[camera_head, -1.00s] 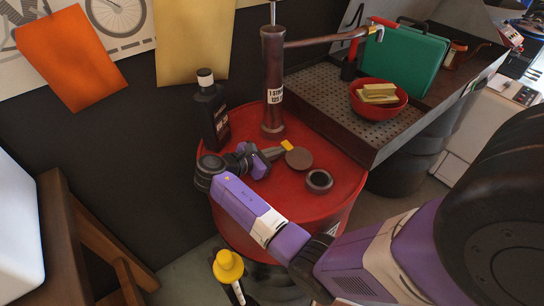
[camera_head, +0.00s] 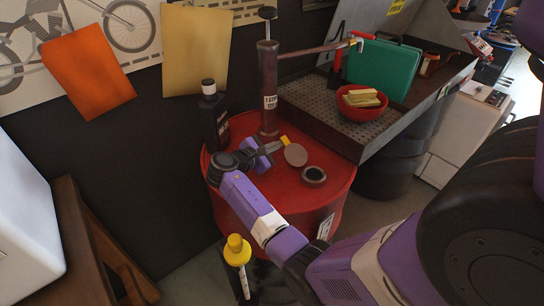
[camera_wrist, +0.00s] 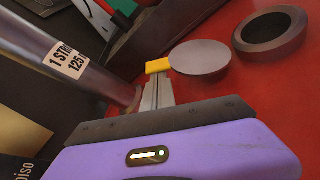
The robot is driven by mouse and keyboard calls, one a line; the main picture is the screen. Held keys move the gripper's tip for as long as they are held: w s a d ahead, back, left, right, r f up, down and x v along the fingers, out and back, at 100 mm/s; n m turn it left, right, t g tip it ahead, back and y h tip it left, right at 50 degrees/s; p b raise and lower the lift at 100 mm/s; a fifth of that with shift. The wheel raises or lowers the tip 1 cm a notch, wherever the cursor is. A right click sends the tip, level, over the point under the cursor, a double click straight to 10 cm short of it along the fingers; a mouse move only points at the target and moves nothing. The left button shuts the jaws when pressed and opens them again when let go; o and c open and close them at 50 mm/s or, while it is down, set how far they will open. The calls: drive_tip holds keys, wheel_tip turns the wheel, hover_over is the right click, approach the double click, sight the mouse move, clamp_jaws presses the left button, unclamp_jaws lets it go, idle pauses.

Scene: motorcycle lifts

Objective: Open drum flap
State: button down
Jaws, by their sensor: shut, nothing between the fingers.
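The red drum (camera_head: 335,187) stands against the dark wall. On its top is a dark round collar (camera_head: 314,176) with an open hole, also in the wrist view (camera_wrist: 270,31). Beside it is a brown round flap (camera_head: 296,155), seen nearly face-on in the wrist view (camera_wrist: 201,57). A yellow tab (camera_wrist: 157,66) sits at the flap's edge. My gripper (camera_head: 275,146) is shut and empty, its fingers (camera_wrist: 157,88) pointing at the tab. The tips are close to the tab; I cannot tell whether they touch it.
A metal pump (camera_head: 268,90) and a dark bottle (camera_head: 213,118) stand on the drum behind my gripper. A perforated metal tray (camera_head: 316,104) with a red bowl (camera_head: 361,109) is at the right. A yellow-topped object (camera_head: 238,250) stands in front.

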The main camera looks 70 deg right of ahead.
drive_tip(key=shift+s+a+r+m+t+h+p, duration=0.2)
drive_tip(key=shift+s+r+m+p, duration=0.05)
drive_tip(key=shift+r+m, duration=0.3)
drive_tip(key=shift+s+a+r+m+t+h+p, duration=0.15)
drive_tip(key=shift+s+r+m+t+h+p, duration=0.1)
drive_tip(key=shift+r+m, duration=0.25)
